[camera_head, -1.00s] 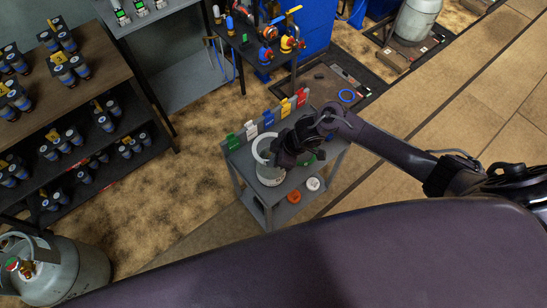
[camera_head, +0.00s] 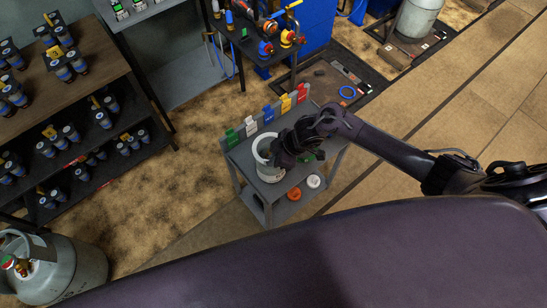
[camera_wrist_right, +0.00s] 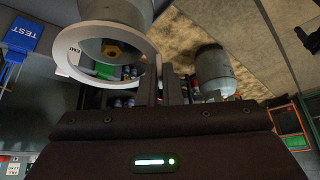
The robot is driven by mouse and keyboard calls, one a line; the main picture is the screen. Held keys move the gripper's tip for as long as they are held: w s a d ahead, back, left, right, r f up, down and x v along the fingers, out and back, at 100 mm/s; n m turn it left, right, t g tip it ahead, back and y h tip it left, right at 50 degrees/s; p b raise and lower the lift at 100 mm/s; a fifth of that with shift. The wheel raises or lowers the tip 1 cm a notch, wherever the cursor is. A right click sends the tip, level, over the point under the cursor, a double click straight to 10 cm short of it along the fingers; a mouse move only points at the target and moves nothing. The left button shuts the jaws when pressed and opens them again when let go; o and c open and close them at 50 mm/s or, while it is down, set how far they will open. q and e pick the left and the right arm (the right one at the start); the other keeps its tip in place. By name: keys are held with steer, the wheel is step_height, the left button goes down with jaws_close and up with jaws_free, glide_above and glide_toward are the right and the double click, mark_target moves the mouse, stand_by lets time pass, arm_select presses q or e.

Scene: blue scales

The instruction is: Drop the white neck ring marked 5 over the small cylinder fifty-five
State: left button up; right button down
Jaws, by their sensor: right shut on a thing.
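My right gripper (camera_head: 281,154) is shut on a white neck ring (camera_head: 262,143) above the grey cart. A small pale cylinder (camera_head: 268,172) stands on the cart under the ring, partly hidden by my gripper. In the wrist view the cylinder (camera_wrist_right: 110,12) and a brass valve (camera_wrist_right: 113,48) show through the ring; I cannot tell whether the ring is around the neck or above it. My left gripper is out of view.
The cart top (camera_head: 244,158) has coloured tags along its back, including a blue one (camera_head: 268,113). A green thing shows partly behind my gripper. A large cylinder (camera_head: 70,270) stands lower left.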

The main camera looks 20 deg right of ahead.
steer(key=shift+f+b, duration=1.35)
steer(key=shift+f, duration=0.5)
steer(key=shift+f, duration=0.15)
steer(key=c, duration=1.5)
jaws_free()
steer(key=shift+r+p, duration=3.65)
steer(key=shift+r, duration=0.15)
steer(key=shift+a, duration=0.1)
